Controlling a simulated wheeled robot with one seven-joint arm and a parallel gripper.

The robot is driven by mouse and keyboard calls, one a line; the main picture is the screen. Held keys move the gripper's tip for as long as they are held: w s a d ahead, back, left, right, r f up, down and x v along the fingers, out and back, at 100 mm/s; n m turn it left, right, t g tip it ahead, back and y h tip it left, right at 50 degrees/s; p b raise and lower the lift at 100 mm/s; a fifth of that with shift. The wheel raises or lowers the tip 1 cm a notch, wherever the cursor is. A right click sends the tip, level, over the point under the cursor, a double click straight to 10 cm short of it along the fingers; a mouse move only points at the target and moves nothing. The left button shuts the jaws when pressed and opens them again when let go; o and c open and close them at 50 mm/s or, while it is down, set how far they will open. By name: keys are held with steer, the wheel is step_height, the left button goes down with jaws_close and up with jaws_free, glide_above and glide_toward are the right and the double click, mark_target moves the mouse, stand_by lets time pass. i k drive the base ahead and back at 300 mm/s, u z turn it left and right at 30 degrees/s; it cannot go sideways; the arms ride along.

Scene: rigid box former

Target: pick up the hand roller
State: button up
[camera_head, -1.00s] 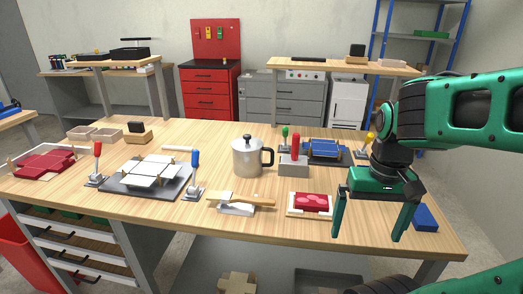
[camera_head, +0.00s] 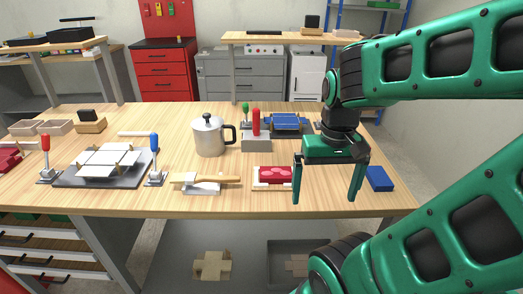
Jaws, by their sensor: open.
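The hand roller appears to be the tool with the upright red handle (camera_head: 256,122), standing in a grey block at the middle back of the workbench (camera_head: 225,203). Its lower end is hidden in the block, so I cannot see a roller. My gripper (camera_head: 324,198) is open and empty, fingers pointing down. It is in front and to the right of the red-handled tool in the picture, apart from it.
A steel pot (camera_head: 209,136) stands left of the red handle. A wooden-handled tool (camera_head: 215,180) lies on a rest in front. A red piece on a tray (camera_head: 272,176) and a blue block (camera_head: 380,179) flank my gripper. A panel fixture (camera_head: 108,165) fills the left.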

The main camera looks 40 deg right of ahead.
mark_target(256, 134)
steer(key=k, duration=1.3)
steer(key=u, duration=0.35)
steer(key=i, duration=1.45)
steer(key=z, duration=0.85)
steer(key=i, duration=0.45)
steer(key=z, duration=0.25)
